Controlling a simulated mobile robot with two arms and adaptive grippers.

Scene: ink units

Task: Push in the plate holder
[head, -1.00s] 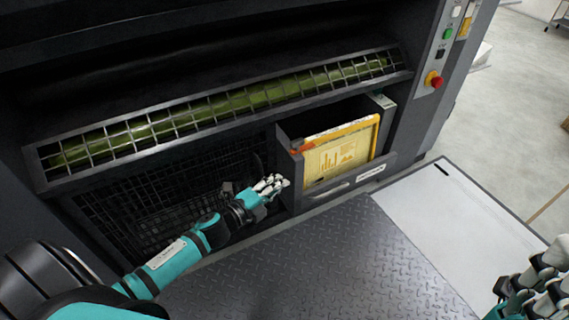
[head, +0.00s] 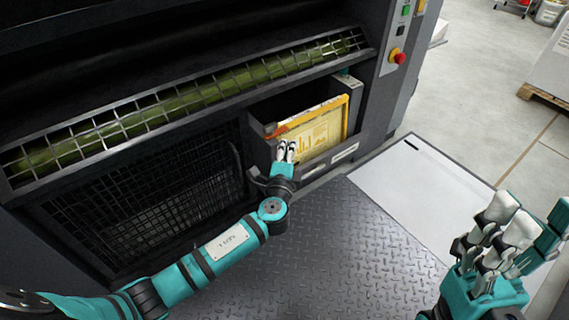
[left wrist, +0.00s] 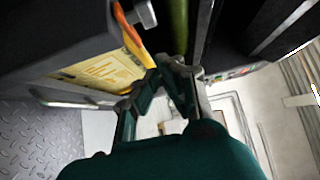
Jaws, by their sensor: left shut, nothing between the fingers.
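The plate holder (head: 320,164) is a dark drawer-like frame low in the machine, with a white label on its front. It stands out from the machine front. It carries a yellow plate with an orange edge (head: 318,130), which also shows in the left wrist view (left wrist: 105,72). My left gripper (head: 287,147) is shut and empty, in front of the holder's left part; whether it touches is unclear. Its fingers meet near the plate in the left wrist view (left wrist: 172,64). My right gripper (head: 505,222) is raised at the lower right, away from the holder; its finger gap is unclear.
A grille over a green roller (head: 190,103) runs above the holder. A dark mesh panel (head: 150,215) lies left of it. A red stop button (head: 399,57) is on the right column. The patterned metal floor plate (head: 340,240) is clear.

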